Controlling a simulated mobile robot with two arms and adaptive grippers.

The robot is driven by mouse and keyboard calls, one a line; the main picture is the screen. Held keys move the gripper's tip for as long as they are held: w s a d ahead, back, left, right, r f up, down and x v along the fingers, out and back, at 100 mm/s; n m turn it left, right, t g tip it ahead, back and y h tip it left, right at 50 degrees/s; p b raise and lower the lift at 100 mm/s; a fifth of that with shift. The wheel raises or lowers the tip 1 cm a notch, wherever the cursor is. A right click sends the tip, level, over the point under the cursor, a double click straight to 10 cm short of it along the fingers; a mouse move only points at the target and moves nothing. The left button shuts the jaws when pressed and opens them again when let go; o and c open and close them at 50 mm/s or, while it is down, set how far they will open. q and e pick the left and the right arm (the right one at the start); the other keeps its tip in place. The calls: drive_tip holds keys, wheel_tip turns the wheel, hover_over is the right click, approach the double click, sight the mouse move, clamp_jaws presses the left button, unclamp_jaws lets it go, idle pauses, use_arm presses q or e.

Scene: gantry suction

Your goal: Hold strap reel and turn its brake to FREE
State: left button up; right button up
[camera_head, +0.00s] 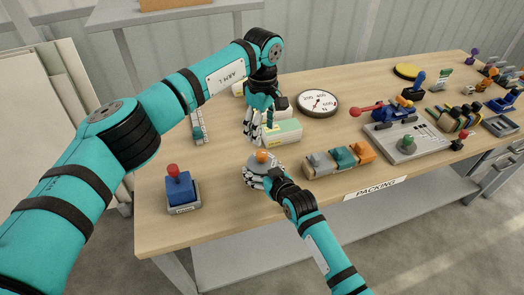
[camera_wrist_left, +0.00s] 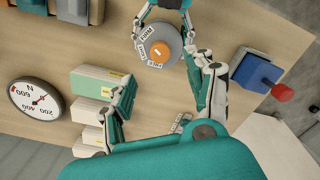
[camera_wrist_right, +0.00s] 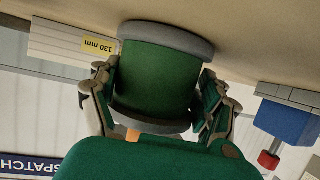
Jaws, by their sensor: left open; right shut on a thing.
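The strap reel (camera_head: 250,172) stands near the table's front edge. The right wrist view shows its green drum (camera_wrist_right: 158,75) between two grey flanges. Its round orange brake knob (camera_wrist_left: 160,50) has a small pale mark, with several white labels around it on the grey top. My left gripper (camera_head: 258,136) is open and empty, pointing down above and behind the reel.
White-and-green boxes (camera_head: 282,131) stand close behind the reel, with a round dial gauge (camera_head: 317,103) beyond. A blue block with a red knob (camera_head: 182,190) is left; grey, teal and orange blocks (camera_head: 342,157) are right. A lever panel (camera_head: 408,142) stands further right.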

sight(262, 152)
use_arm(q)
wheel_tip(262, 152, down, 9)
drive_tip(key=shift+r, duration=0.1)
use_arm(e)
drive_tip(key=shift+w+r, duration=0.1)
drive_tip(key=shift+r, duration=0.05)
use_arm(q)
clamp_jaws()
idle(0.4)
